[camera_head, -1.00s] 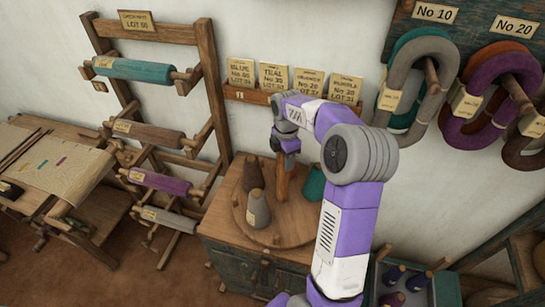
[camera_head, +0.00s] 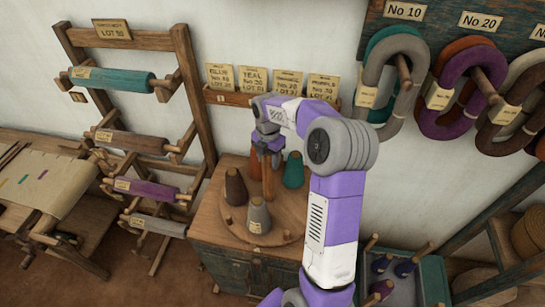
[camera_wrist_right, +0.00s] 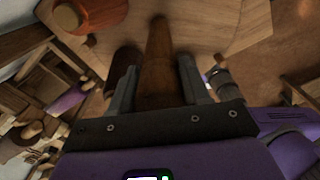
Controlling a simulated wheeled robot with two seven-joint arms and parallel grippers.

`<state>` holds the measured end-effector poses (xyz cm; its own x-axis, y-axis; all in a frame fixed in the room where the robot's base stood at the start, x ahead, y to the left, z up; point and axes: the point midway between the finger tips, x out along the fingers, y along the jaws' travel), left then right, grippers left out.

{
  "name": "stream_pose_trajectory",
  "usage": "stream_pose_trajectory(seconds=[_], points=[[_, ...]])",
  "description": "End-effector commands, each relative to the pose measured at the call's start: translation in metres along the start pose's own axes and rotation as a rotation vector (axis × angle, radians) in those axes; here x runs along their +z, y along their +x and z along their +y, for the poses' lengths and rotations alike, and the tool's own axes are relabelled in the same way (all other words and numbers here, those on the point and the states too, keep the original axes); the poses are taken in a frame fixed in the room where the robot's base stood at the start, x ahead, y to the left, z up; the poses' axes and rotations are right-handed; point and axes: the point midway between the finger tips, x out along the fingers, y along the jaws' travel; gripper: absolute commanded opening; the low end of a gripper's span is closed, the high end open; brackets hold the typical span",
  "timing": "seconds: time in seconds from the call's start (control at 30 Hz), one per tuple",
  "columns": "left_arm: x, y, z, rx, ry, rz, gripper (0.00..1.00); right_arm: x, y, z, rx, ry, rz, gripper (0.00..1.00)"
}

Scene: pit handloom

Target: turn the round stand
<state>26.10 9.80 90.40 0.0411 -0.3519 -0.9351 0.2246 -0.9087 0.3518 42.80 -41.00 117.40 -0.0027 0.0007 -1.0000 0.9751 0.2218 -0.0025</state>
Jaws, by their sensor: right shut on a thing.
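The round stand (camera_head: 283,228) is a wooden disc on a cabinet, with a post (camera_head: 268,185) rising from its middle. It bears a brown cone (camera_head: 236,187) at left, a grey cone (camera_head: 258,215) at front, a teal cone (camera_head: 293,170) at right back and an orange cone (camera_head: 255,162) behind, partly hidden by my gripper. My right gripper (camera_head: 267,164) points down and is shut on the post. In the right wrist view the post (camera_wrist_right: 158,60) stands between the two fingers. My left gripper is out of view.
The wooden cabinet (camera_head: 225,262) stands against the wall under a shelf of lot cards (camera_head: 228,98). A rack of yarn rollers (camera_head: 110,78) is at left. Hanks of yarn (camera_head: 470,90) hang at right. A crate of small cones (camera_head: 432,285) is at lower right.

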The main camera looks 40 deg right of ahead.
Motion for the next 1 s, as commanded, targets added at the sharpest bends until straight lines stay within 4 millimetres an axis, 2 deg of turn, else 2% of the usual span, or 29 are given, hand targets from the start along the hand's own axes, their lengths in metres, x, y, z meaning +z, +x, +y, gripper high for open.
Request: stream_pose_trajectory(seconds=[0.03,0.67,0.7,0.83,1.0], points=[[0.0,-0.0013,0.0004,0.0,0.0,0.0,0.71,0.0045,-0.0043,0.0007,0.005,-0.004,-0.013,0.0],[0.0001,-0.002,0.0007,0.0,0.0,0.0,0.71,0.0026,-0.0039,0.0043,0.006,-0.031,-0.015,0.0],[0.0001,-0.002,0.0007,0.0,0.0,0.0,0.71,0.0026,-0.0039,0.0044,0.006,-0.032,-0.015,0.52],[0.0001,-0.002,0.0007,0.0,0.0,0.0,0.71,0.0012,-0.003,0.0046,0.005,-0.033,-0.011,0.71],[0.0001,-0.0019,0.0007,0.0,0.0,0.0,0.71,-0.0005,-0.0018,0.0049,0.003,-0.035,-0.007,0.71]])
